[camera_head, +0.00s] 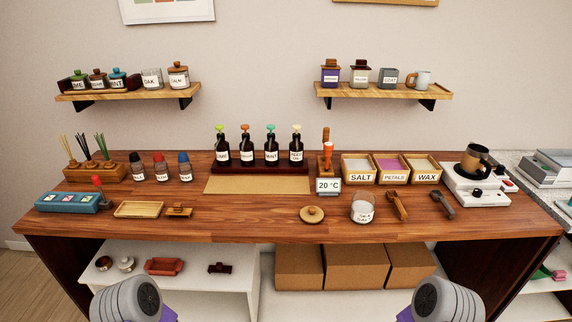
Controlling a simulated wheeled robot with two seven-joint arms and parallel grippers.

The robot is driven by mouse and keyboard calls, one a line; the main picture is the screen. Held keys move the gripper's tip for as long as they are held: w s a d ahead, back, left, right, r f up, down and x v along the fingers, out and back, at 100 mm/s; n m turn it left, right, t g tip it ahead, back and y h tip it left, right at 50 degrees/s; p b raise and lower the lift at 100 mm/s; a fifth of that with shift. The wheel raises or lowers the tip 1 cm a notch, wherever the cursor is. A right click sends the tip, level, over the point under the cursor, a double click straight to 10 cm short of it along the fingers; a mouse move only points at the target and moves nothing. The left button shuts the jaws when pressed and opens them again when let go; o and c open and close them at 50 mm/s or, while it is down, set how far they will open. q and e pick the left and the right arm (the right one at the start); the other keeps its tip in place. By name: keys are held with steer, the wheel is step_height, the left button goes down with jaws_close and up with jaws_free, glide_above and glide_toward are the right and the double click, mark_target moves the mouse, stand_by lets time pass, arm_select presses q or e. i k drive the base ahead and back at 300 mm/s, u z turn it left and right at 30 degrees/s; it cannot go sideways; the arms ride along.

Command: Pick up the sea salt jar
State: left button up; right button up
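A clear glass jar (362,208) with pale contents and a white label stands upright and open on the wooden table, right of centre near the front edge. Its label is too small to read surely, but it appears to be the sea salt jar. A round wooden lid with a knob (312,215) lies on the table to its left, apart from it. Only grey and purple parts of my two arms show at the bottom corners. Neither gripper is in view, and nothing of mine touches the jar.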

mark_target(363, 203)
steer(key=u, duration=2.85)
steer(key=k, duration=1.4)
steer(key=z, duration=1.9)
steer(key=i, duration=0.45)
steer(key=u, duration=0.1)
